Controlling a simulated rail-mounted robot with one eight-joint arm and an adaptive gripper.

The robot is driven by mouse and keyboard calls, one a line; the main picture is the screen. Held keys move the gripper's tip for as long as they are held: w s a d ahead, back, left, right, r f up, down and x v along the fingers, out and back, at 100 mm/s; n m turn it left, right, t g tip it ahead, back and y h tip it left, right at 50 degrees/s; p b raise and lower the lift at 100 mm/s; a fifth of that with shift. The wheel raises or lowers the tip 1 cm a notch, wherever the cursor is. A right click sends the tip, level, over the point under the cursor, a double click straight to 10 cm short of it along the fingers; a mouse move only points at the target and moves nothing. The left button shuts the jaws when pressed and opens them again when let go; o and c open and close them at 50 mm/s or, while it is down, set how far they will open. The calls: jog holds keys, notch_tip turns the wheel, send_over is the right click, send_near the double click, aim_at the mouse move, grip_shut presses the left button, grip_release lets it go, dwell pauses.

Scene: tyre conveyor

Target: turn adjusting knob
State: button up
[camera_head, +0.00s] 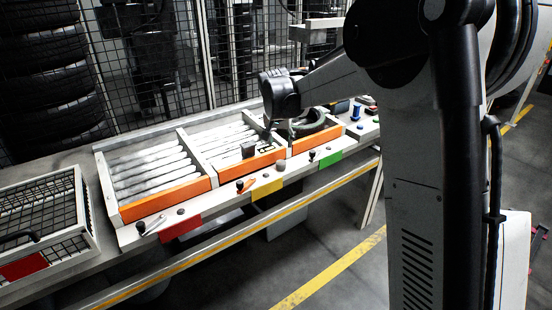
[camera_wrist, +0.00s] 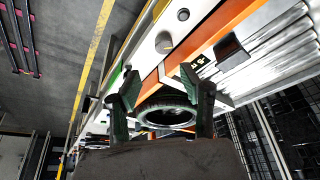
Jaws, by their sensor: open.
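Small dark knobs sit along the white front rail (camera_head: 215,200) of the conveyor, including a grey one (camera_head: 266,174) above the yellow tag and a black one (camera_head: 240,185) to its left. In the wrist view, a grey knob (camera_wrist: 164,42) and a black knob (camera_wrist: 183,14) show on the rail beyond my fingers. I cannot tell which one is the adjusting knob. My gripper (camera_wrist: 158,77) is open, its two dark fingers apart with nothing between the tips. In the head view it hangs over the conveyor, partly hidden by its own wrist.
A black tyre (camera_head: 312,122) lies in the right bay and shows behind my fingers in the wrist view (camera_wrist: 165,116). Orange boards (camera_head: 165,199) edge the roller bays. A black block (camera_head: 248,150) stands by the middle board. A wire-mesh crate (camera_head: 82,205) sits left. Floor in front is clear.

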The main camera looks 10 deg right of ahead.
aim_at(281, 163)
jog(key=x, duration=1.1)
jog(key=w+x, duration=0.1)
jog(key=x, duration=0.4)
jog(key=shift+w, duration=0.2)
jog(key=shift+b, duration=0.3)
jog(key=c, duration=0.8)
